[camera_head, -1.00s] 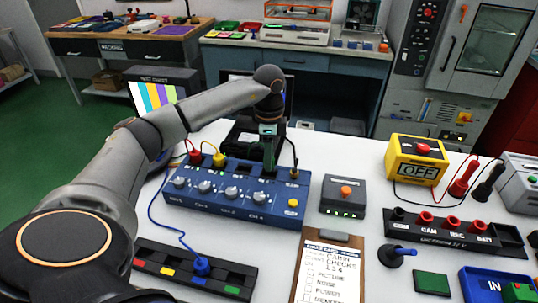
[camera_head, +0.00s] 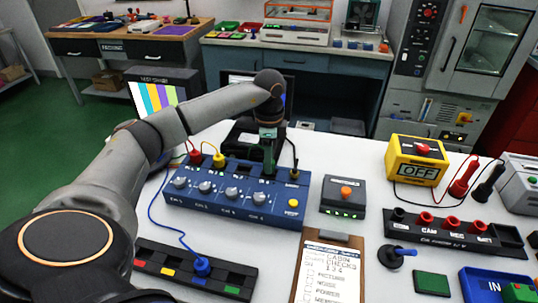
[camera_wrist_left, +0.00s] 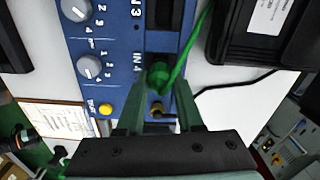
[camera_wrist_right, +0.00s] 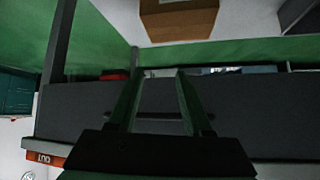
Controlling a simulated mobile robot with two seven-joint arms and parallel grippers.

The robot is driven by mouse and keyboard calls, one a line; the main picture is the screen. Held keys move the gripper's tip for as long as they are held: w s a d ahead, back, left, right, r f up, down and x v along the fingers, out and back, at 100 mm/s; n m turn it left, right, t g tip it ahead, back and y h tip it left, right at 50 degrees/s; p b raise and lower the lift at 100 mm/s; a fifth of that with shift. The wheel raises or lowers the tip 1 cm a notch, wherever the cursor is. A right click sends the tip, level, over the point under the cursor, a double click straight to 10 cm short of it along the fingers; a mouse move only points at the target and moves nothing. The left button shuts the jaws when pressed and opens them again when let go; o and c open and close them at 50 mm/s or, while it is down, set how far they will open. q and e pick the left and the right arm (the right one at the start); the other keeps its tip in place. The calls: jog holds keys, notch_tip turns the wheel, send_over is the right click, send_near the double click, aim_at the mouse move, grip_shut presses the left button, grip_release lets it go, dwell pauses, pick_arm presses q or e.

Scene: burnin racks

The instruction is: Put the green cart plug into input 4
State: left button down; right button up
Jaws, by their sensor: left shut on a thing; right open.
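My left gripper (camera_head: 269,150) reaches down over the back right of the blue switch box (camera_head: 250,203), at its fourth input. In the left wrist view the gripper (camera_wrist_left: 158,88) is shut on the green plug (camera_wrist_left: 158,76), whose green cable runs up and right. The plug is right beside the "IN 4" label on the box (camera_wrist_left: 110,75); whether it is seated in the socket is hidden. Red and yellow plugs stand in inputs at the box's back left. My right gripper (camera_wrist_right: 157,100) is open and empty, seen only in the right wrist view.
A dark cable holder (camera_head: 190,272) with coloured marks and a blue plug (camera_head: 202,265) lies in front of the box. A grey unit with an orange button (camera_head: 343,194), a clipboard (camera_head: 328,270) and a yellow OFF box (camera_head: 416,160) stand to the right.

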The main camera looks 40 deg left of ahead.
pick_arm(q)
jog(key=shift+f+b, duration=0.3)
jog(key=shift+f, duration=0.4)
jog(key=shift+c, duration=2.4)
grip_release()
notch_tip(320, 180, up, 13)
jog(key=shift+f, duration=0.2)
